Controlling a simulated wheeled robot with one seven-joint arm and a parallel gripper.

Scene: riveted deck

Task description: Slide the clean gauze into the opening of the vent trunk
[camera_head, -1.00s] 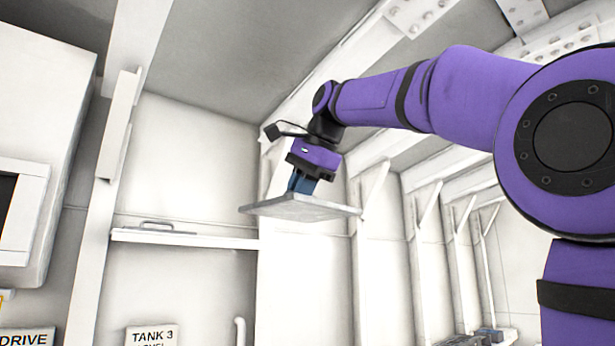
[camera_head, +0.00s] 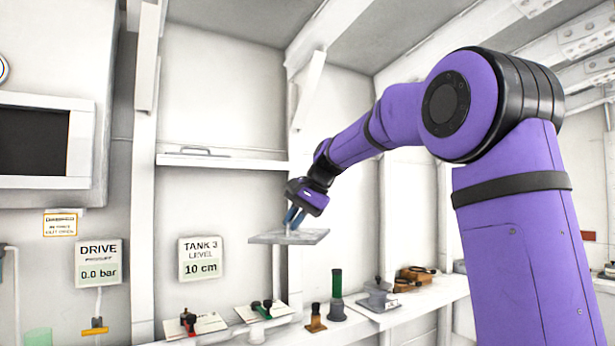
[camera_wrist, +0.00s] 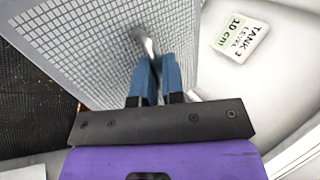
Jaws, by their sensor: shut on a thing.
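My gripper (camera_head: 292,216) is shut on the clean gauze (camera_head: 268,238), a flat grey square panel held nearly level in the air above the bench. In the wrist view, the blue fingers of my gripper (camera_wrist: 154,68) close on a metal grip standing up from the gauze (camera_wrist: 95,42), whose face is a fine light-grey mesh.
A white bench (camera_head: 425,296) below carries red- and green-handled valves, a green-topped post (camera_head: 337,285) and other fittings. A wall shelf (camera_head: 222,161) is behind at left. Signs read DRIVE (camera_head: 99,262) and TANK 3 LEVEL (camera_head: 200,259).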

